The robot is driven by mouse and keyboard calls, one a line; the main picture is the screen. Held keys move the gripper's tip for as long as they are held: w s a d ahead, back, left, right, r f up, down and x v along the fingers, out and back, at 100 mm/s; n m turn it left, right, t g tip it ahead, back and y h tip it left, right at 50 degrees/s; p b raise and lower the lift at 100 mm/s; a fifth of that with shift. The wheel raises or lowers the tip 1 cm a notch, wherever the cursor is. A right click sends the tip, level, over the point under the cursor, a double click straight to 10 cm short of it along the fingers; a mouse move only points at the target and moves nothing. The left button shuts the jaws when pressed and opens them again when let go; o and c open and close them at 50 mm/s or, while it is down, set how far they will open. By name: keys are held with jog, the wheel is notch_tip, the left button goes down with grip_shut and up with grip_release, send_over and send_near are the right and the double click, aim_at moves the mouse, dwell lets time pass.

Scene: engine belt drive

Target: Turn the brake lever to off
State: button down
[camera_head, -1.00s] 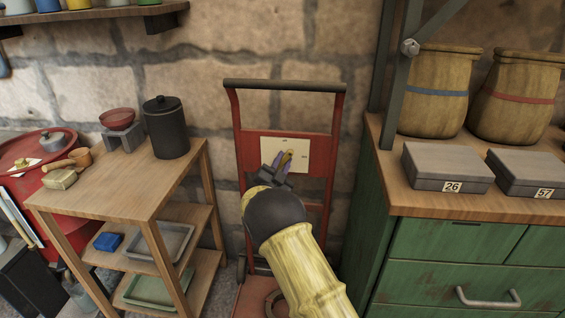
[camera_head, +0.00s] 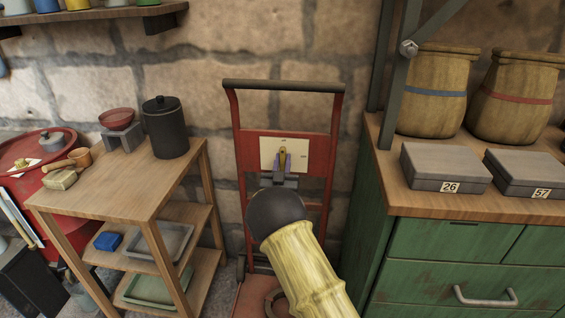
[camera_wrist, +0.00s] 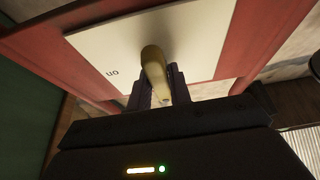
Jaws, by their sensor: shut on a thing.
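The brake lever (camera_head: 282,154) is a small brass-coloured handle on a white plate (camera_head: 269,146), fixed to a red hand-truck frame. It stands about upright in the head view, in front of the plate. My gripper (camera_head: 282,165) is shut on the lever from below, with one finger on each side. In the wrist view the rounded lever (camera_wrist: 153,68) rises between the dark fingers (camera_wrist: 157,98), and the plate (camera_wrist: 110,50) carries an upside-down "on" mark at its left. The off mark cannot be made out.
The red hand truck (camera_head: 233,115) leans against a stone wall. A wooden shelf table (camera_head: 105,180) with a black canister (camera_head: 166,128) stands at the left. A green cabinet (camera_head: 450,240) with grey boxes (camera_head: 446,167) and barrels is close at the right.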

jog(key=shift+f, duration=0.1)
jog(key=c, duration=1.3)
grip_release()
jog(key=p+v, duration=0.2)
jog(key=v, duration=1.5)
jog(key=shift+s+d+f, duration=0.1)
jog(key=shift+s, duration=0.1)
